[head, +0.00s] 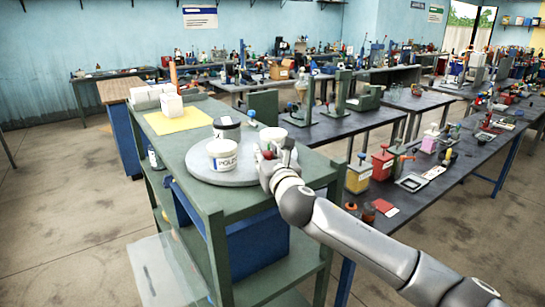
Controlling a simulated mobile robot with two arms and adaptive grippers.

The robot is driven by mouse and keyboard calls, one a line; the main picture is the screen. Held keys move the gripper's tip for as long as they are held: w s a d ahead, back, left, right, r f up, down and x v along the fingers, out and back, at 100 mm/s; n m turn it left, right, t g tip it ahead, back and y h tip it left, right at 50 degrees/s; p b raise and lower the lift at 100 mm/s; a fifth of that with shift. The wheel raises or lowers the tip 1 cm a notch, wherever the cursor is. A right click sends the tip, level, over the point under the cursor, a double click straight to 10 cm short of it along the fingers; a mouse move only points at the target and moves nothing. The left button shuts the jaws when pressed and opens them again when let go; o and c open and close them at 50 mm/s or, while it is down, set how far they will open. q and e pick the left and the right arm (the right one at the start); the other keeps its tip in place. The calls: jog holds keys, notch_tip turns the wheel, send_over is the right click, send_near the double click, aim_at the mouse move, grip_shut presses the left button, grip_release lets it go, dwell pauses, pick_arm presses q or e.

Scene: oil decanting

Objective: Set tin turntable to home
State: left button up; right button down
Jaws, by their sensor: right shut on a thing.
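The tin turntable (218,178) is a round grey disc on top of a green cart. It bears a white tin with dark lettering (222,156) at the front, a dark-banded tin (227,129) behind it and another white tin (273,136) at the right. My right gripper (268,153) is at the turntable's right edge, just in front of the right-hand tin. It is shut, seemingly on the turntable's edge; its fingertips and exact contact are partly hidden. Small red and green spots show by its fingers. My left gripper is out of view.
On the green cart (206,204), a yellow sheet (180,120) and white blocks (172,105) lie at the back left. A small blue knob (252,114) stands behind the turntable. A dark workbench with red (382,163) and yellow (358,178) cans stands to the right.

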aim_at(250, 174)
jog(key=shift+s+a+m+t+h, duration=0.15)
jog(key=shift+s+a+m+h, duration=0.2)
jog(key=shift+a+m+h, duration=0.55)
jog(key=shift+s+a+m+t+h, duration=0.1)
jog(key=shift+s+a+m+h, duration=0.3)
jog(key=shift+h, duration=0.75)
jog(key=shift+s+a+m+t+h, duration=0.15)
jog(key=shift+s+a+m+h, duration=0.1)
jog(key=shift+a+m+h, duration=0.65)
jog(key=shift+h, duration=0.35)
jog(key=c, duration=1.1)
grip_release()
jog(key=s, duration=1.2)
jog(key=shift+a, duration=0.25)
